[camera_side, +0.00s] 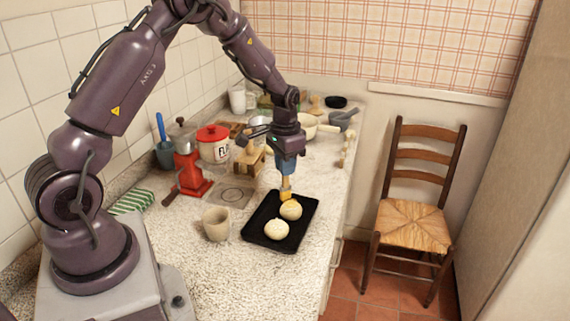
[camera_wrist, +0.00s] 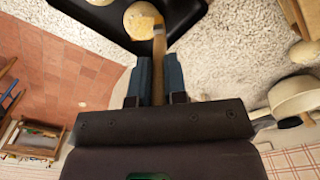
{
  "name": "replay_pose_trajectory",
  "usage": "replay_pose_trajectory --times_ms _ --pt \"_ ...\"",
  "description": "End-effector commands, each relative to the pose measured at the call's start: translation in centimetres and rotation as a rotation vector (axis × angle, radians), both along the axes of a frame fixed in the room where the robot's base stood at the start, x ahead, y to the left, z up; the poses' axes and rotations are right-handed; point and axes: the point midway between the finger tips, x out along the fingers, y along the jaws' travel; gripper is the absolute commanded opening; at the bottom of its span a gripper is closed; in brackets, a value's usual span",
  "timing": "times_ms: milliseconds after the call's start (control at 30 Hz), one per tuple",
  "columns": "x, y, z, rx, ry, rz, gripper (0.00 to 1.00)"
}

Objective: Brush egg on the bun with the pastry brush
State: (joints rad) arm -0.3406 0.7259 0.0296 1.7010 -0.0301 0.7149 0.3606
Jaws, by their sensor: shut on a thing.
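Two round buns sit on a black baking tray (camera_side: 262,243) on the speckled counter. My gripper (camera_side: 287,165) points down above the far end of the tray and is shut on the pastry brush (camera_side: 286,187). In the wrist view the brush (camera_wrist: 159,80) runs between the blue fingers (camera_wrist: 158,82), and its tip lies over the edge of the far bun (camera_wrist: 138,22). That bun (camera_side: 291,211) has a yellowish patch in the wrist view. The near bun (camera_side: 277,230) looks paler. Bristle contact is hard to tell. A beige cup (camera_side: 216,224) stands left of the tray; its contents are hidden.
A red grinder (camera_side: 190,172), a red-lidded flour jar (camera_side: 213,145) and a wooden block (camera_side: 250,161) stand left of my gripper. A pale pan (camera_side: 306,131) lies behind it. The counter in front of the tray is clear. A chair (camera_side: 412,215) stands on the floor at right.

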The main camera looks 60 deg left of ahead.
Motion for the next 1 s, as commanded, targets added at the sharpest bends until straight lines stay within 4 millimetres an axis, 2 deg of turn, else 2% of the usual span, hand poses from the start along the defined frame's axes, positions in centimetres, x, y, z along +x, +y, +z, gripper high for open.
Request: replay_pose_trajectory --times_ms 333,800,1000 --pt "0.0 -1.4 -0.1 0.000 0.000 -0.001 0.00" --pt "0.0 0.3 0.0 0.000 -0.001 0.001 0.00" --pt "0.0 0.3 0.0 0.000 0.000 0.000 0.00"
